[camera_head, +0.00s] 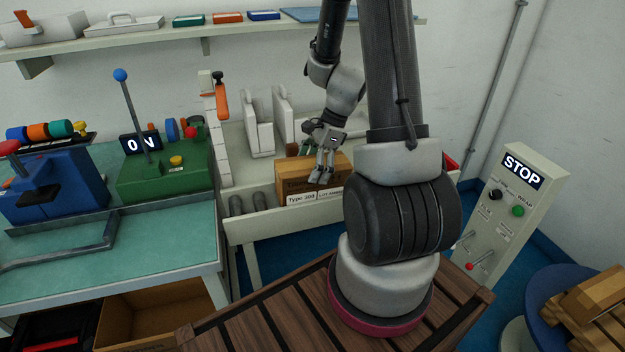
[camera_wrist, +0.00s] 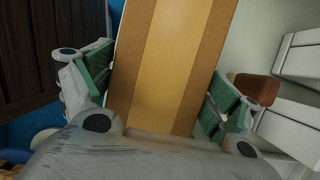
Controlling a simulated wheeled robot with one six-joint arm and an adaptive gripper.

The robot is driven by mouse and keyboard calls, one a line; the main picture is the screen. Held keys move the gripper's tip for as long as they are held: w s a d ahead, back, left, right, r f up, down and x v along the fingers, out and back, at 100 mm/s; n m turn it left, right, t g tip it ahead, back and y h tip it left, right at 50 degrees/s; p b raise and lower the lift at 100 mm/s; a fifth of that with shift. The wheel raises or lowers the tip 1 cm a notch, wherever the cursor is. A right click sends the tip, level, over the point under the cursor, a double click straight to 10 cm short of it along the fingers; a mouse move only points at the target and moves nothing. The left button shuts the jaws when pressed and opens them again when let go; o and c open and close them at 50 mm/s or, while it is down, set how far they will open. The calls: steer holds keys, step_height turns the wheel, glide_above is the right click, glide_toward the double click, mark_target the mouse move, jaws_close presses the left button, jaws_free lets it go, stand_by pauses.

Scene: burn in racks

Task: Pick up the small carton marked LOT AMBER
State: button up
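The small brown carton (camera_head: 297,180) sits in the pale trough behind the bench. A white label (camera_head: 315,197) at its lower front reads "Type 300" and what looks like "LOT-AMBER". In the wrist view the carton (camera_wrist: 165,60) fills the middle, with a lighter tape band along it. My gripper (camera_head: 322,165) points down at the carton's top. In the wrist view my gripper (camera_wrist: 160,92) has its green-padded fingers spread wide, one on each side of the carton. The pads are close to its sides; I cannot tell whether they touch.
Grey rollers (camera_head: 247,203) lie left of the carton. Pale upright units (camera_head: 268,125) stand behind it. A green machine (camera_head: 165,170) with an ON sign and a blue-knobbed lever is at left. A STOP panel (camera_head: 515,205) stands at right. A shelf (camera_head: 150,38) runs above.

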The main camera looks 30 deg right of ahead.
steer(key=c, duration=1.1)
